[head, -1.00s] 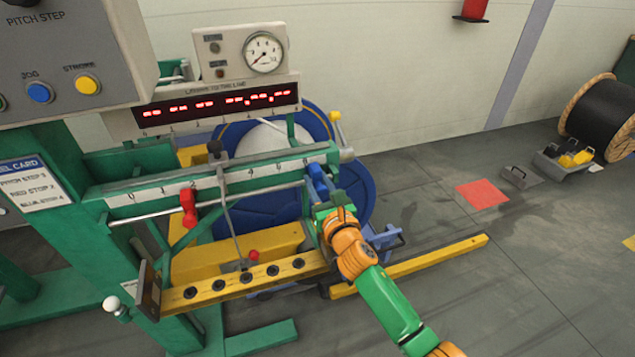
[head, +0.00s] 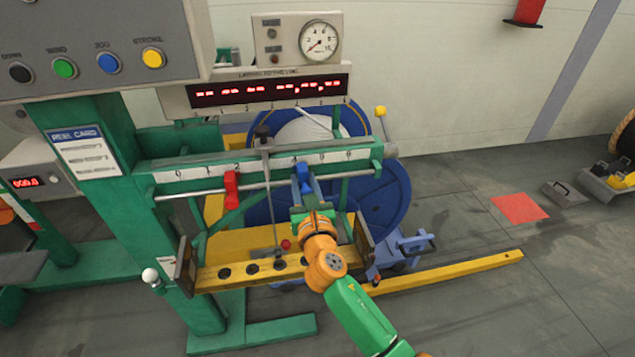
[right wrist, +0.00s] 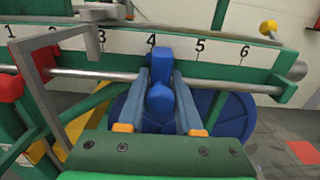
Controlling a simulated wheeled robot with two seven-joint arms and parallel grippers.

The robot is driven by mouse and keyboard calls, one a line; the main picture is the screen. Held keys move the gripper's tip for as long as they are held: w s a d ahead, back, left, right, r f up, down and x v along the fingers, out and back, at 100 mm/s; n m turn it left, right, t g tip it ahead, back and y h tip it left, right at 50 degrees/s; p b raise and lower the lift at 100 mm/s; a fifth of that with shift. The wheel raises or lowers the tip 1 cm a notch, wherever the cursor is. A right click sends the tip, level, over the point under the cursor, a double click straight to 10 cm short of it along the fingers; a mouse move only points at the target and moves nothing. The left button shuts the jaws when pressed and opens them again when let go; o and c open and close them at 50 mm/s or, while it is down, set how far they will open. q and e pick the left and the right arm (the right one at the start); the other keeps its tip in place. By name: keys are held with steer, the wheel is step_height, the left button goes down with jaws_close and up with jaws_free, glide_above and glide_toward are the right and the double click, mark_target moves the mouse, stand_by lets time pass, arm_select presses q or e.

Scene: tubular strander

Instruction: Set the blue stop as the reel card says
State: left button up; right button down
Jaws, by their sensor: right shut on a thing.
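The blue stop (head: 304,174) sits on the steel rod below the white number scale (head: 330,157). In the right wrist view the blue stop (right wrist: 160,60) stands just below and slightly right of the 4. My right gripper (head: 305,188) is shut on it, one finger on each side; the fingers (right wrist: 160,92) also show in the wrist view. The reel card (head: 85,150) hangs on the green post at left; its lines are too blurred to read now, but in the earlier head view its last line looks like blue stop 4. My left gripper is out of view.
The red stop (head: 231,189) is on the same rod, to the left. A grey bent bar (right wrist: 48,88) stands between the two stops. A yellow beam (head: 445,273) lies on the floor at right. A button panel (head: 100,45) overhangs the upper left.

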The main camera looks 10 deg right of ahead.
steer(key=shift+d+f, duration=0.1)
steer(key=shift+d, duration=0.05)
steer(key=c, duration=0.6)
jaws_free()
steer(key=s+p, duration=0.1)
steer(key=s, duration=0.6)
steer(key=shift+d, duration=0.1)
